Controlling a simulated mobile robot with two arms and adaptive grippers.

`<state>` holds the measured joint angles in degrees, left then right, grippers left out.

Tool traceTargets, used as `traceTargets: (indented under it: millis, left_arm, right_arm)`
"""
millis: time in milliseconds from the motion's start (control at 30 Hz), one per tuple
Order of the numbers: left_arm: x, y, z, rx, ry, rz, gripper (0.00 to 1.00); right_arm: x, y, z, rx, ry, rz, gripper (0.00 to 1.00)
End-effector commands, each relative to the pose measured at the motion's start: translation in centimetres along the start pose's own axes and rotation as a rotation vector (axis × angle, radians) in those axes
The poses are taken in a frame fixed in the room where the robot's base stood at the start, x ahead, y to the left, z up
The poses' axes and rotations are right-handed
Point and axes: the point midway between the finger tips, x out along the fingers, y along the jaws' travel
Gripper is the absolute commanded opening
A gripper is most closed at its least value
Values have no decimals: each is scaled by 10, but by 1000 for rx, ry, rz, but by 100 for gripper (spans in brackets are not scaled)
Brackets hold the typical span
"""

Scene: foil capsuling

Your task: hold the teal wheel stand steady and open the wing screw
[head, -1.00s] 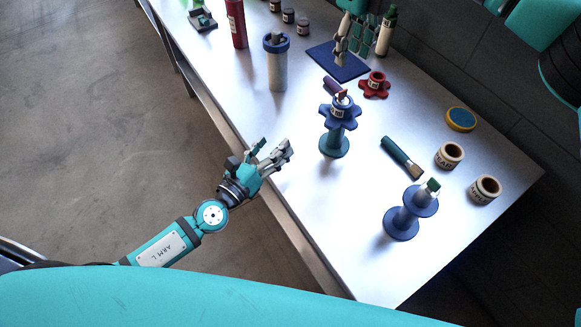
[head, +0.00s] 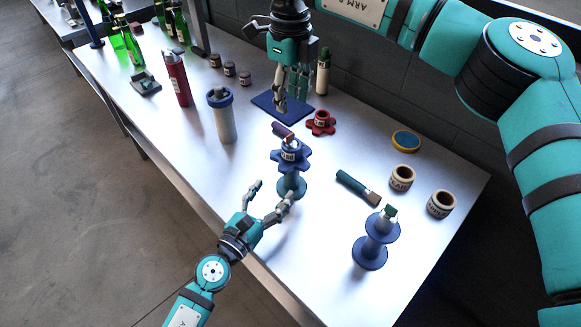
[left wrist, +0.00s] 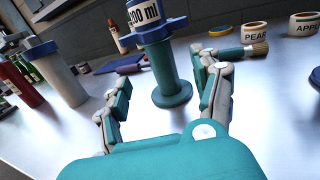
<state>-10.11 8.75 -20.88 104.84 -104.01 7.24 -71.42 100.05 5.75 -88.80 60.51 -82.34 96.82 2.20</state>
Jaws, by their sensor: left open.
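The teal stand (head: 291,186) stands upright on the table, with a blue lobed wheel (head: 304,158) on top. The wheel carries a white label, which reads "00 ml" in the left wrist view (left wrist: 146,13). A small piece with a purple end (head: 282,130) shows at the wheel's top; I cannot tell whether it is the wing screw. My left gripper (head: 271,191) is open and empty, in front of the stand. In the left wrist view the stand's column (left wrist: 160,65) shows between the spread fingers, apart from both. My right gripper (head: 290,104) points down over the blue mat, fingers partly overlapping.
A red lobed wheel (head: 321,123) lies behind the stand. A blue-capped grey cylinder (head: 224,122) stands left, a brush (head: 356,187) and a blue spool stand (head: 370,252) right. Labelled rings (head: 402,178) are farther right. The table's front left is clear.

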Motion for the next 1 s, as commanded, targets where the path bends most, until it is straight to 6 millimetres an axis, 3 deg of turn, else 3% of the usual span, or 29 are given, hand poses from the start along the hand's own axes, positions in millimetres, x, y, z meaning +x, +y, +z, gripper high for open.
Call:
traceTargets:
  millis: [200,500,933,1000]
  left_arm:
    - [46,0,2,-1,-3,-1,66]
    - [89,0,1,1,-1,0,66]
    - [98,0,1,0,0,0,66]
    - [98,0,1,0,0,0,58]
  right_arm:
    - [0,0,0,0,0,0,38]
    - [0,0,0,0,0,0,38]
    - [0,0,0,0,0,0,38]
    - [0,0,0,0,0,0,38]
